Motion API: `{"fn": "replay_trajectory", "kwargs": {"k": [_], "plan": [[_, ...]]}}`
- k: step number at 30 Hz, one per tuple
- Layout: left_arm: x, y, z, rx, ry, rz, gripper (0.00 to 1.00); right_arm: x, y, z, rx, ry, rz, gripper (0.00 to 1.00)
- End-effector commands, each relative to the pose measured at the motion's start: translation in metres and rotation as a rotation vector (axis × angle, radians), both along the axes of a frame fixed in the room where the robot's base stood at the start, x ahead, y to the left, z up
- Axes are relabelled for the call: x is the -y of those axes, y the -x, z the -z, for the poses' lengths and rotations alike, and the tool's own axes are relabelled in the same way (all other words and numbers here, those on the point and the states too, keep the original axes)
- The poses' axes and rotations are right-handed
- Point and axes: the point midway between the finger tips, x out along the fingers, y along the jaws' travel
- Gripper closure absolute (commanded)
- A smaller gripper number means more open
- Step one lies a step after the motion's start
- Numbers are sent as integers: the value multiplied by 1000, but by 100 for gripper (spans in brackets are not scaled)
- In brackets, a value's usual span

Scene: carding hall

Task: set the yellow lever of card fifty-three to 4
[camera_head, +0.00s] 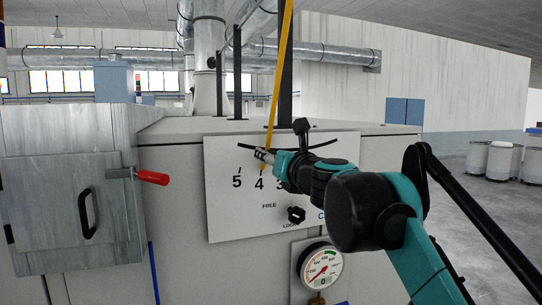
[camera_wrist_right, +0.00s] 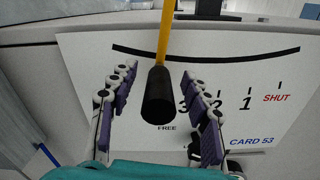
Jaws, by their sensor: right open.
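The yellow lever (camera_head: 276,82) hangs down in front of the white scale panel (camera_head: 225,222) of card fifty-three. In the head view its lower end shows just above the 4. In the right wrist view the yellow rod (camera_wrist_right: 164,40) ends in a black handle (camera_wrist_right: 157,98), just left of the partly hidden 3; the 4 is hidden there. My right gripper (camera_wrist_right: 160,75) is open, with one finger on each side of the handle and gaps visible. In the head view my right gripper (camera_head: 264,156) overlaps the lever's lower end. My left gripper is out of view.
A black knob (camera_head: 296,214) sits below the scale between FREE and a partly covered LOCK label. A pressure gauge (camera_head: 320,267) is below the panel. A grey cabinet with a red handle (camera_head: 152,177) stands at left. White bins (camera_head: 500,160) stand far right.

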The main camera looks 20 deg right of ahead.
Motion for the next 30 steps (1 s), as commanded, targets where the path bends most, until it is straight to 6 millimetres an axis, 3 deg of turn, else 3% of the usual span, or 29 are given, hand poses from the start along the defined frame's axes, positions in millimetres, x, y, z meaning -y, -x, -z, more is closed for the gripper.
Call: {"fn": "replay_trajectory", "kwargs": {"k": [6,12,18,30], "plan": [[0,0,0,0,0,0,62,5,50,0,1,0,2,51],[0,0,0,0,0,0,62,7,83,0,0,-1,3,51],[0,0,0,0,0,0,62,8,94,0,0,-1,1,51],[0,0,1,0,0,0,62,7,94,1,0,2,0,51]]}}
